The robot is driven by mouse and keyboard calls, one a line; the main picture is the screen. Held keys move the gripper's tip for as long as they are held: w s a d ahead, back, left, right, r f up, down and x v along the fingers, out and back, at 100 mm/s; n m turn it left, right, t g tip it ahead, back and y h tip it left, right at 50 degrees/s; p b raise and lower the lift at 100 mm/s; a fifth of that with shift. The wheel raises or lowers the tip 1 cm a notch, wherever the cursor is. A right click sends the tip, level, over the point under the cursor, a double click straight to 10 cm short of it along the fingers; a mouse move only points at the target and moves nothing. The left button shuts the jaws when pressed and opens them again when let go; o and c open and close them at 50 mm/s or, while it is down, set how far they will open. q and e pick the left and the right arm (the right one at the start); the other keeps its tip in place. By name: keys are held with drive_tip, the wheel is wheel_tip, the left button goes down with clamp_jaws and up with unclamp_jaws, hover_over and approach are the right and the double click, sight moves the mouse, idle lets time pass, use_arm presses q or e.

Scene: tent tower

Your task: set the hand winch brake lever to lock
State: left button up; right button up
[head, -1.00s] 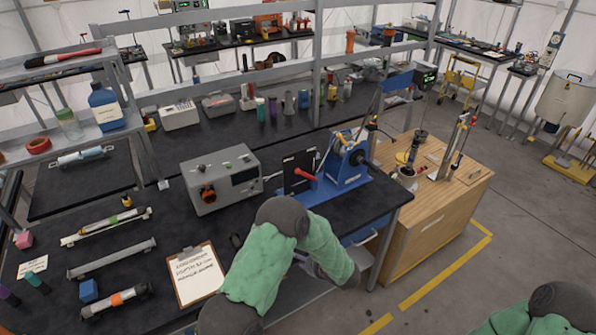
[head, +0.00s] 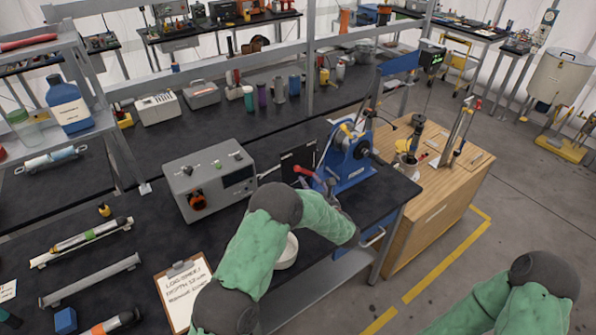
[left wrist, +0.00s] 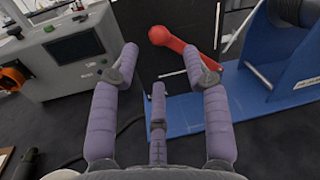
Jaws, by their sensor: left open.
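The hand winch (head: 347,160) has a blue frame and stands near the right end of the black bench. Its red brake lever (head: 305,171) is at the winch's left side, by a dark upright plate. In the left wrist view the lever (left wrist: 172,41) slants from a round red knob down to the right. My left gripper (left wrist: 163,62) is open, its purple fingers pointing at the lever. The lever shows between the outer fingertips, its lower end close to the right one; I cannot tell whether they touch. In the head view my arm hides most of this gripper. My right gripper is out of view.
A grey control box (head: 210,178) stands left of the winch. A clipboard (head: 184,290) lies on the bench at front left.

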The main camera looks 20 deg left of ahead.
sight(299, 171)
use_arm(q)
drive_tip(key=x, duration=0.8)
drive_tip(key=shift+f, duration=0.2)
drive_tip(key=shift+d, duration=0.1)
clamp_jaws()
